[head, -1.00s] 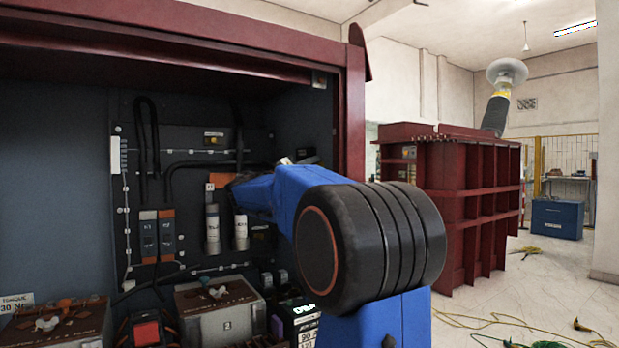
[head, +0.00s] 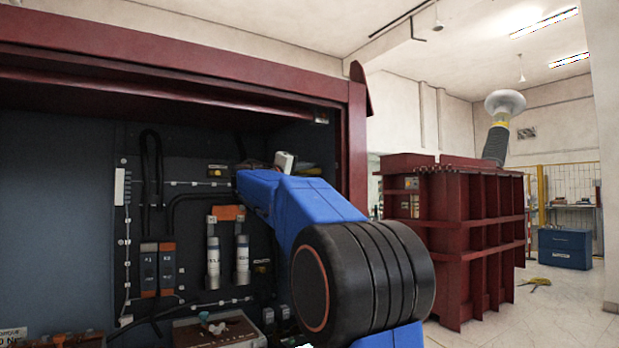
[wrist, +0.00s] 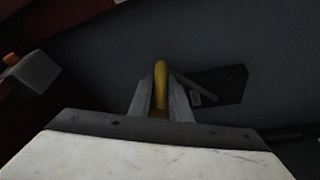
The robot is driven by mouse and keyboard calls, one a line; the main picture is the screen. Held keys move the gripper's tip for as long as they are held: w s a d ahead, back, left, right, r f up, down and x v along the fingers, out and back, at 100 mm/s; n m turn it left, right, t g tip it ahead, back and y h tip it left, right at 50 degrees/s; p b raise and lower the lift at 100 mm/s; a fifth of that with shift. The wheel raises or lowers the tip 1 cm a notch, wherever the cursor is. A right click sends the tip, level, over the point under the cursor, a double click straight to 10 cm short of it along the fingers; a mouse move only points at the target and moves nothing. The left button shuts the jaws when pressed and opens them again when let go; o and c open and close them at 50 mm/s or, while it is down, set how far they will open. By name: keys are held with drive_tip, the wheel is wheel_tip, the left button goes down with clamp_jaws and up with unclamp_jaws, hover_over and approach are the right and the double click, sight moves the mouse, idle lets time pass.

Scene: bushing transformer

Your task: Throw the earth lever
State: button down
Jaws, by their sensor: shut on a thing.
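A slim yellow lever handle (wrist: 160,82) stands upright in the middle of the wrist view. My gripper (wrist: 160,97) is shut on it, with one grey finger on each side. The yellow end sticks out past the fingertips. A dark plate with a small label (wrist: 215,88) is on the grey panel just right of the fingers. The lever's base is hidden behind my gripper.
The dark red cabinet (head: 357,150) frames the opening around my arm. Inside, fuse cylinders (head: 213,258) and switch blocks (head: 149,270) sit left of my arm, with a battery box (head: 215,330) below. A red ribbed tank (head: 470,225) stands right; floor beyond is mostly clear.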

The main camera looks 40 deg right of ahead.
drive_tip(key=shift+w+r, duration=0.2)
drive_tip(key=shift+r, duration=0.2)
drive_tip(key=c, duration=1.6)
unclamp_jaws()
drive_tip(key=shift+c, duration=0.2)
drive_tip(key=shift+d, duration=0.1)
drive_tip(key=shift+a+f, duration=0.2)
drive_tip(key=v, duration=1.7)
